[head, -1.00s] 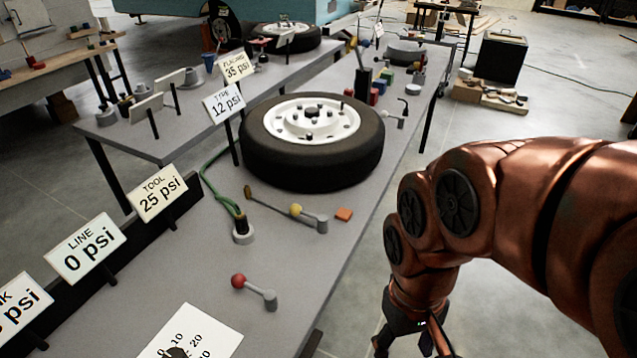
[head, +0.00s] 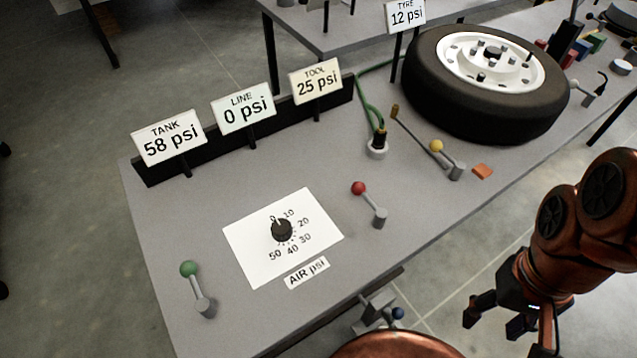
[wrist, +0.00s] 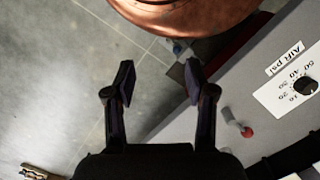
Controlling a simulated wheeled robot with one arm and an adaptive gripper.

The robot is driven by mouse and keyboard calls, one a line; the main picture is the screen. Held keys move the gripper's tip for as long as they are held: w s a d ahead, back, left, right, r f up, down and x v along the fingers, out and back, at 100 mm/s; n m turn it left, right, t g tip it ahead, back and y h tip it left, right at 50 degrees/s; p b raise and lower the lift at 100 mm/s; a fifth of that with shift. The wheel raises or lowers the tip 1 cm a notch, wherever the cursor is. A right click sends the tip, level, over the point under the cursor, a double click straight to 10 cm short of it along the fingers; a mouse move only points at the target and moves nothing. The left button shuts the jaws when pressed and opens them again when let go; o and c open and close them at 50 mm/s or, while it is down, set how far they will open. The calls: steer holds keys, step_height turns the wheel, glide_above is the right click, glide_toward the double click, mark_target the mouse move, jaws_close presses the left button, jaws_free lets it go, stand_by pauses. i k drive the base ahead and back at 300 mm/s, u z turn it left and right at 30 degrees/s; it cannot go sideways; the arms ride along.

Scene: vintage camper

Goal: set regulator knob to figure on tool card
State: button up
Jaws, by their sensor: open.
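The regulator knob (head: 282,230) is a small dark dial on a white scale sheet (head: 250,262) marked 0 to 50, above an "AIR psi" label (head: 307,272). Its pointer looks to be near 0. The tool card (head: 316,81) reads 25 psi. Beside it stand the line card (head: 243,108), reading 0 psi, and the tank card (head: 169,138), reading 58 psi. My gripper (head: 510,318) is open and empty, off the bench's front edge, to the right of the knob. In the wrist view my gripper (wrist: 157,85) hangs over the floor and the knob (wrist: 305,86) is at the right edge.
A red-knobbed lever (head: 370,203), a green-knobbed lever (head: 196,288) and a yellow-knobbed lever (head: 446,159) stand on the grey bench. A blue-knobbed fitting (head: 383,314) sits below the front edge.

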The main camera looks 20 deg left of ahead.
mark_target(281, 230)
steer(key=z, duration=4.3)
steer(key=i, duration=0.4)
steer(key=z, duration=5.25)
